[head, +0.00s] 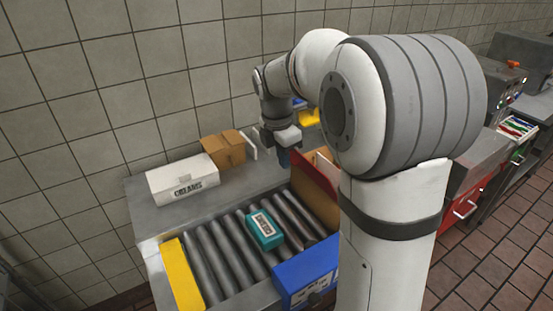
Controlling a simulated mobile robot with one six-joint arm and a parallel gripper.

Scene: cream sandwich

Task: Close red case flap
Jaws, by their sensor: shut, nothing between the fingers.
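The red case flap (314,177) stands up from an open brown cardboard case (318,205) beside the right end of the rollers. My arm hides the right part of the case. My gripper (284,157) hangs just left of and behind the flap's upper edge. It is shut and appears empty. Whether its fingers touch the flap cannot be told from this view.
A teal pack (264,229) lies on the roller conveyor (228,250). A white box marked CREAMS (182,181) and an open cardboard box (223,149) stand behind. A blue box (306,272) is in front, and a yellow bar (182,276) bounds the left end.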

